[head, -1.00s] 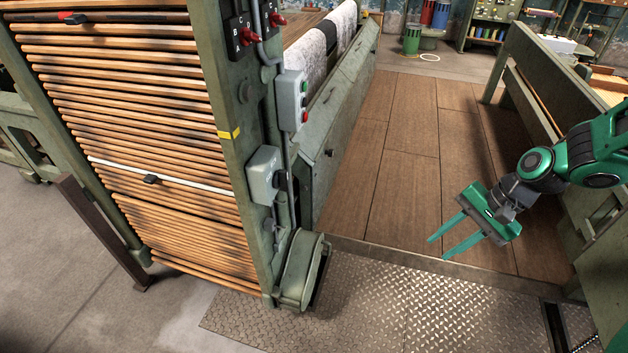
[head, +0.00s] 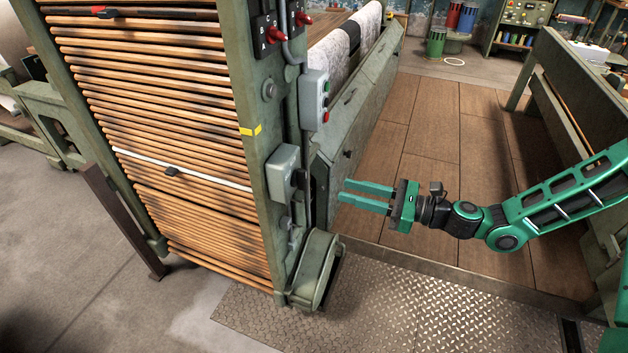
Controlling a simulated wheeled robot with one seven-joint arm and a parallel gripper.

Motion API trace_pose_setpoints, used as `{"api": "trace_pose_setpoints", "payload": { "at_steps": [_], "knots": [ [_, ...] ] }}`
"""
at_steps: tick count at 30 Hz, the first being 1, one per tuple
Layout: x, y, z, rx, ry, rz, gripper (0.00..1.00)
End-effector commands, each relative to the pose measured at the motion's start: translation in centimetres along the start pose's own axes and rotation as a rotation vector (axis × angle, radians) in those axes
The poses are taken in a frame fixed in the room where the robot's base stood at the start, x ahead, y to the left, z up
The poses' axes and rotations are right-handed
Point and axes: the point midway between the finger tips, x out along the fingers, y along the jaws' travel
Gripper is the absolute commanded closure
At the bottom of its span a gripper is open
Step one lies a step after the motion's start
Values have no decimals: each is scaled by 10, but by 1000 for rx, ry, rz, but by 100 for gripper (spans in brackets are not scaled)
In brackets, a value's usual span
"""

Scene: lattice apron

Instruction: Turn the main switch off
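A plain grey box (head: 283,172) is fixed low on the green machine post, with a small dark part on its right side; it looks like the main switch, but no label is readable. My gripper (head: 342,191) is to the right of this box, fingers pointing left at it. The fingers are parallel, apart and empty. A gap shows between the fingertips and the box. The dark part on the box is too small to tell its position.
A grey push-button box (head: 314,100) with green and red buttons is above. Red selector knobs (head: 303,19) sit higher on the post. A green guard housing (head: 316,270) stands at the post's foot. Wooden slats (head: 180,110) fill the left. The wooden floor (head: 430,120) behind my gripper is clear.

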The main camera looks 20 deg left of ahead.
Motion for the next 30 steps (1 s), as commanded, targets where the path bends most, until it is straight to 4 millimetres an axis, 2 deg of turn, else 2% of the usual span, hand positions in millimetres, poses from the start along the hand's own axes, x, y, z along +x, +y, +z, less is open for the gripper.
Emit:
{"api": "trace_pose_setpoints", "payload": {
  "at_steps": [5,15,21,30],
  "knots": [
    [15,0,2,11,-11,-2,71],
    [73,0,2,8,-8,-1,71],
    [98,0,2,7,-8,-2,71],
    [109,-1,2,8,-7,-3,71]
  ]
}}
